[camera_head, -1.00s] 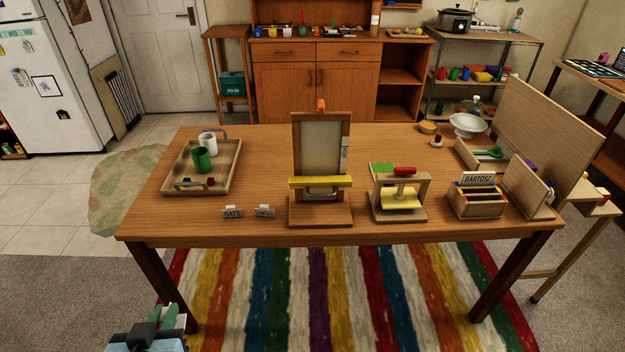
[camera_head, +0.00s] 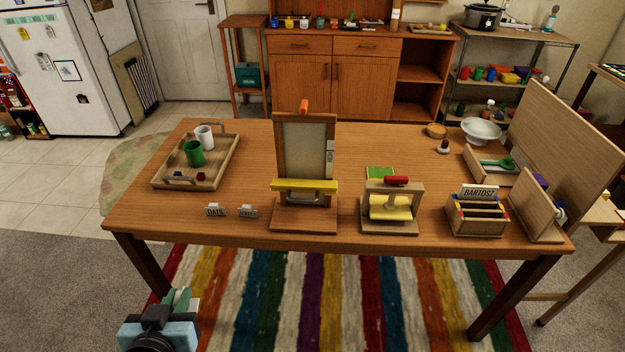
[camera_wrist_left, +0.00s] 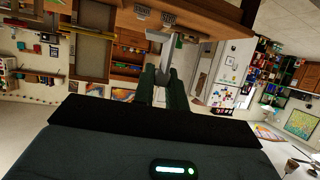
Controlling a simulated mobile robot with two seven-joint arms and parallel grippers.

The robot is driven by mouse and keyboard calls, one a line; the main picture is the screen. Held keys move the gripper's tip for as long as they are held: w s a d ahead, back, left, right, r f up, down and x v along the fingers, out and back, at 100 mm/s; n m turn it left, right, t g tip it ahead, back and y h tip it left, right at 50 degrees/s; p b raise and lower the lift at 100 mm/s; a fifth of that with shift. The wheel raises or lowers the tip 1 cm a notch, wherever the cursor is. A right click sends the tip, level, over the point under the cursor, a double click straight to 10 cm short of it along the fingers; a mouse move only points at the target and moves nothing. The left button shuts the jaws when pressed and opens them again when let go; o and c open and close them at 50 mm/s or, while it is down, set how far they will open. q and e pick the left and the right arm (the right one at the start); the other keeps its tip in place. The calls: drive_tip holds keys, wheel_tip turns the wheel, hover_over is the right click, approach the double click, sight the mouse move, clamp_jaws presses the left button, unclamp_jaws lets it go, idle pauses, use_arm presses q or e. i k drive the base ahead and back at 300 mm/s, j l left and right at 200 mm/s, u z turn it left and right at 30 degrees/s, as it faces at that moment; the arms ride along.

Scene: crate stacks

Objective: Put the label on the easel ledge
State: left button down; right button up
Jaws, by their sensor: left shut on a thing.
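My left gripper (camera_head: 178,300) is low at the bottom left of the head view, in front of the table and below its top. Its green fingers are shut on a small pale thing, probably a label, whose face I cannot read. The fingers also show in the left wrist view (camera_wrist_left: 165,88), with a pale piece between them. The wooden easel (camera_head: 278,150) stands near the table's front middle. A yellow bar (camera_head: 304,185) crosses its lower front, above its base; the ledge is hard to tell apart. Two small labels, one reading OATS (camera_head: 215,210) and one unreadable (camera_head: 248,211), stand left of the easel.
The table (camera_head: 140,217) holds a tray (camera_head: 213,178) with a green cup and a white cup at left. Right of the easel are a wooden press (camera_head: 391,226) with a yellow roller and a box marked BARTOSZ (camera_head: 478,226). The table edge lies between my gripper and the easel.

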sight(326, 185)
drive_tip(key=i+l+u, duration=0.15)
drive_tip(key=l, duration=1.1)
drive_tip(key=i+l+u, duration=0.15)
drive_tip(key=l, duration=1.1)
drive_tip(key=l+u, duration=0.15)
drive_tip(key=l, duration=1.1)
drive_tip(key=i+j, duration=0.15)
drive_tip(key=j, duration=0.2)
drive_tip(key=i+j, duration=0.1)
drive_tip(key=j, duration=0.25)
